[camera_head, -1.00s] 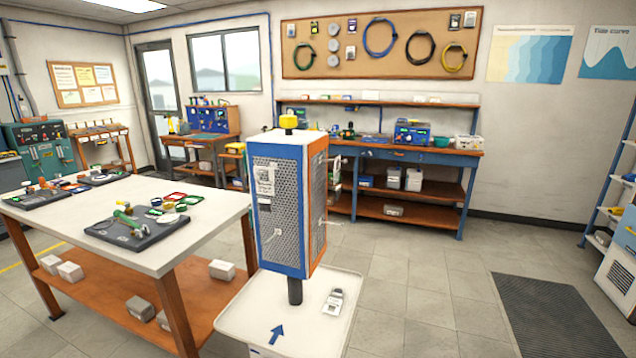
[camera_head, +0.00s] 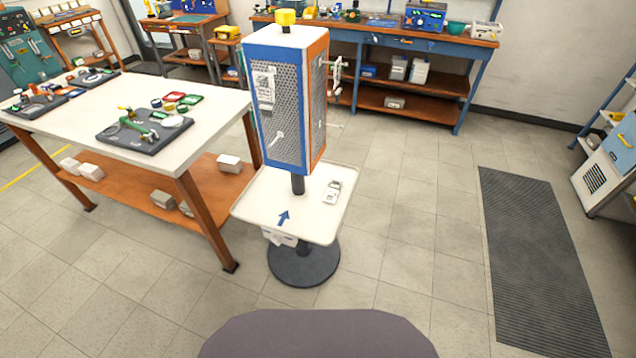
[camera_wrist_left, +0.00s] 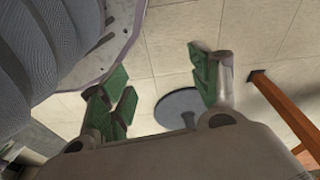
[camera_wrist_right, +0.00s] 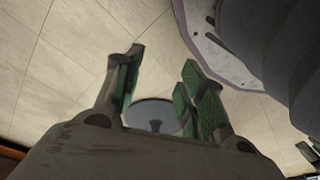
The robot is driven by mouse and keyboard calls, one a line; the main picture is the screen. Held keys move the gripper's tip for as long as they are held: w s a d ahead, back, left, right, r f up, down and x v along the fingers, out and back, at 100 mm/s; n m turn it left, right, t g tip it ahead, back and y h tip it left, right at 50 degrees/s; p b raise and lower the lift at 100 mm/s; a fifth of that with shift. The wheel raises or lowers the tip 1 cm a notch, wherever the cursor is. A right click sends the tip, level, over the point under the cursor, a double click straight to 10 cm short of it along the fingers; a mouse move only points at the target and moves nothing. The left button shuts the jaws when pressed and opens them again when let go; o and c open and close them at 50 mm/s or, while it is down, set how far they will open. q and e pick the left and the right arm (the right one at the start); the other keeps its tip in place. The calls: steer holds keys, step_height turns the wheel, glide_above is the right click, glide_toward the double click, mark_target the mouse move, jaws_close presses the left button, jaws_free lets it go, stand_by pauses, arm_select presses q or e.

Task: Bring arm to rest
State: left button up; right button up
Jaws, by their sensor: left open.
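My left gripper (camera_wrist_left: 160,90) shows in the left wrist view with its green-padded fingers spread apart and nothing between them. My right gripper (camera_wrist_right: 158,88) shows in the right wrist view with its green-padded fingers apart and empty. Both hang over the tiled floor, with the dark round stand base (camera_wrist_left: 182,108) beyond the fingers; it also shows in the right wrist view (camera_wrist_right: 150,112). Neither gripper nor arm shows in the head view.
A blue and orange mesh tower (camera_head: 288,105) stands on a pole above a white tray (camera_head: 318,228), whose round base (camera_head: 305,265) rests on the floor. A worktable (camera_head: 190,145) is at left. A dark mat (camera_head: 540,260) lies at right. Floor between tray and mat is clear.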

arm_select(q)
steer(key=s+a+r+p, duration=0.1)
steer(key=s+a+p, duration=0.2)
steer(key=s+p, duration=0.5)
steer(key=s+a+r+p, duration=0.1)
steer(key=s+a+p, duration=0.2)
steer(key=s+p, duration=0.6)
steer(key=shift+s+r+g+y, duration=0.25)
steer(key=shift+s+g+y, duration=0.05)
steer(key=shift+s+g, duration=0.1)
arm_select(e)
steer(key=s+d+r, duration=0.1)
steer(key=s+d, duration=0.2)
steer(key=s, duration=0.6)
steer(key=s+d+r, duration=0.1)
steer(key=s+d, duration=0.2)
steer(key=s, duration=0.6)
steer(key=shift+r+g+h, duration=0.25)
steer(key=shift+g+h, duration=0.05)
steer(key=shift+g, duration=0.1)
